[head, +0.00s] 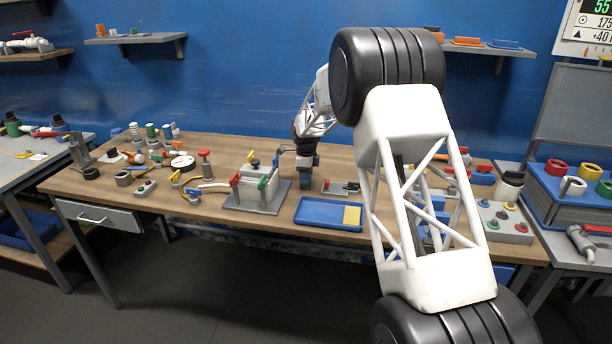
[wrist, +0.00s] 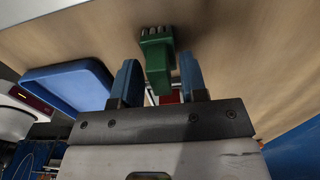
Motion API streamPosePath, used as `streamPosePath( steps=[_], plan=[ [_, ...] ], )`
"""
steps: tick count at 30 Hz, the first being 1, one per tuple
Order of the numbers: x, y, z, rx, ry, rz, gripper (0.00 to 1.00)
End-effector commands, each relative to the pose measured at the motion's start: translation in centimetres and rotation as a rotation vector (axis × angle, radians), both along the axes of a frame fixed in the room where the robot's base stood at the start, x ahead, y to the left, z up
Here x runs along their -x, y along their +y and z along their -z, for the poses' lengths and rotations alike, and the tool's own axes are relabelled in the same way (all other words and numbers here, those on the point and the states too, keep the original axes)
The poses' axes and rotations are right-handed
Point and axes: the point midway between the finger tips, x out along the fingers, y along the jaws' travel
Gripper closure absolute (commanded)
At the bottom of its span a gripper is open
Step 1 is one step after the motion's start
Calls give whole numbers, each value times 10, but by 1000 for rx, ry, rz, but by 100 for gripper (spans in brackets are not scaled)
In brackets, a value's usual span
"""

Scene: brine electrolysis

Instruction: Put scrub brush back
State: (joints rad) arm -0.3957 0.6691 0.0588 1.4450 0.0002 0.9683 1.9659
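A green block-like tool with a grey, ridged end, which looks like the scrub brush (wrist: 156,62), is between my gripper's fingers in the wrist view. My gripper (wrist: 158,78) has two blue fingers, one on each side of the green piece. Narrow gaps show beside it, so the fingers look apart and not closed on it. In the head view my gripper (head: 305,178) points down, low over the table behind the blue tray (head: 313,219). The brush cannot be made out clearly there. The blue tray also shows left of the fingers in the wrist view (wrist: 62,76).
A yellow pad (head: 352,215) lies in the tray's right end. A grey-white cell with coloured terminals (head: 248,190) stands just left of my gripper. A small grey fixture (head: 340,187) lies to its right. Several bottles and clips crowd the table's left part.

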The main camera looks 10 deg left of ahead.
Motion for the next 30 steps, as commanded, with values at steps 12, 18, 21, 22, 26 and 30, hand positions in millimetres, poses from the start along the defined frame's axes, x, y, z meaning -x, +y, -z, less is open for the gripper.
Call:
streamPosePath(
  steps=[12, 18, 21, 22, 26, 30],
  plan=[
    [0, 0, -3, 0, 0, 0, 56],
    [0, 0, -15, 0, 0, 0, 56],
    [0, 0, -28, -1, -2, 0, 56],
    [0, 0, -32, -1, -2, 0, 56],
    [0, 0, -52, -1, -2, 0, 56],
    [0, 0, -75, -1, -2, 0, 56]
  ],
)
